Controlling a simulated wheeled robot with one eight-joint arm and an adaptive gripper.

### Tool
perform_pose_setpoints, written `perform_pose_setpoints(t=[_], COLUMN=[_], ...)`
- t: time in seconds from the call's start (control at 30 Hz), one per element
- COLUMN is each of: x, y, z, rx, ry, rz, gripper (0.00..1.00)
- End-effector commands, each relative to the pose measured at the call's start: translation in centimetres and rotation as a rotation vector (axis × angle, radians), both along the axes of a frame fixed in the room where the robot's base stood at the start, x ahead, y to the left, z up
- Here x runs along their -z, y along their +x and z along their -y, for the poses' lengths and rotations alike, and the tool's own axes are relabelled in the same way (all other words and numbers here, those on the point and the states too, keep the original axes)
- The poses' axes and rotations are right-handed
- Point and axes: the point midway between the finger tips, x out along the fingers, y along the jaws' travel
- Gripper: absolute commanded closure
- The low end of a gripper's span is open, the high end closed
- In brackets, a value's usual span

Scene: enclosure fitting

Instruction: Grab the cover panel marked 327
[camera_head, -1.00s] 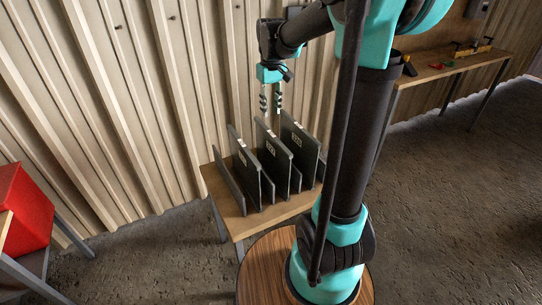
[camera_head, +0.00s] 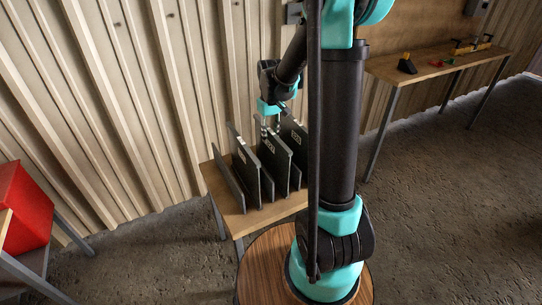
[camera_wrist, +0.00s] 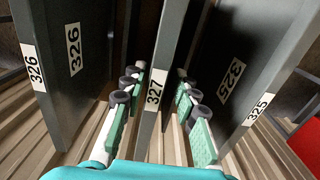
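The cover panel marked 327 (camera_wrist: 154,92) stands upright, edge on, in the middle of the wrist view, its label on the near edge. My gripper (camera_wrist: 160,76) is open, with one green-padded finger on each side of this panel. Gaps show between the pads and the panel. The panel marked 326 (camera_wrist: 75,70) stands to the left and the panel marked 325 (camera_wrist: 235,70) to the right. In the head view my gripper (camera_head: 269,124) is down among the upright panels, its fingertips partly hidden; the panel numbers are too small to read surely there.
The panels stand close together on a small wooden table (camera_head: 228,216) against the corrugated wall. Neighbouring panels leave narrow room beside my fingers. A red box (camera_head: 22,208) is at the far left. A bench (camera_head: 430,70) with small items stands at the right.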

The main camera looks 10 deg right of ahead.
Motion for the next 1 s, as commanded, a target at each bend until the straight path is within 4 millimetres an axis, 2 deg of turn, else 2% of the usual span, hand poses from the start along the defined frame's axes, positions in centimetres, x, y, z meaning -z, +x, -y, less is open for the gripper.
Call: perform_pose_setpoints(t=[0.2,0.3,0.6,0.83,1.0], x=[3.0,3.9,4.3,4.2,4.2], y=[0.5,0.5,0.5,0.5,0.5], z=[0.3,0.3,0.3,0.3,0.3], rx=[0.000,0.000,0.000,0.000,0.000], ry=[0.000,0.000,0.000,0.000,0.000], rz=[0.000,0.000,0.000,0.000,0.000], gripper=[0.71,0.71,0.71,0.99,1.00])
